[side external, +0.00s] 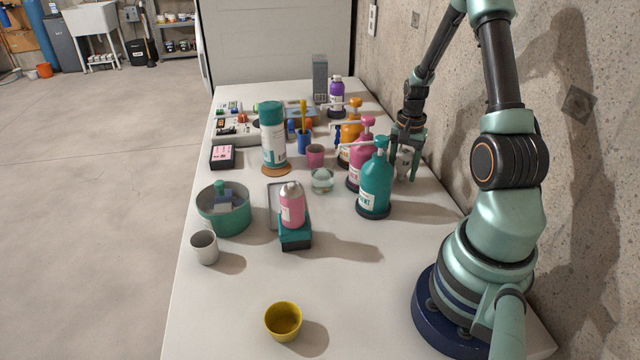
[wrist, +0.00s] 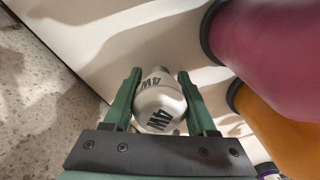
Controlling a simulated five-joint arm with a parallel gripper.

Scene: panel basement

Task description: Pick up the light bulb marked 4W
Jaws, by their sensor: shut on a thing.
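The light bulb is white with dark "4W" lettering, and it sits between my two green fingers in the wrist view (wrist: 160,103). My gripper (wrist: 158,82) is shut on it. In the side view, my gripper (side external: 408,160) is low near the wall edge of the table, behind the teal and pink pump bottles. The white bulb (side external: 404,162) shows partly there between the fingers. I cannot tell whether the bulb touches the table.
A teal pump bottle (side external: 375,185), a pink pump bottle (side external: 362,160) and an orange bottle (side external: 349,140) stand close beside my gripper. The concrete wall (side external: 450,130) is close on the other side. The table's front (side external: 230,310) is mostly clear, with a yellow cup (side external: 283,322).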

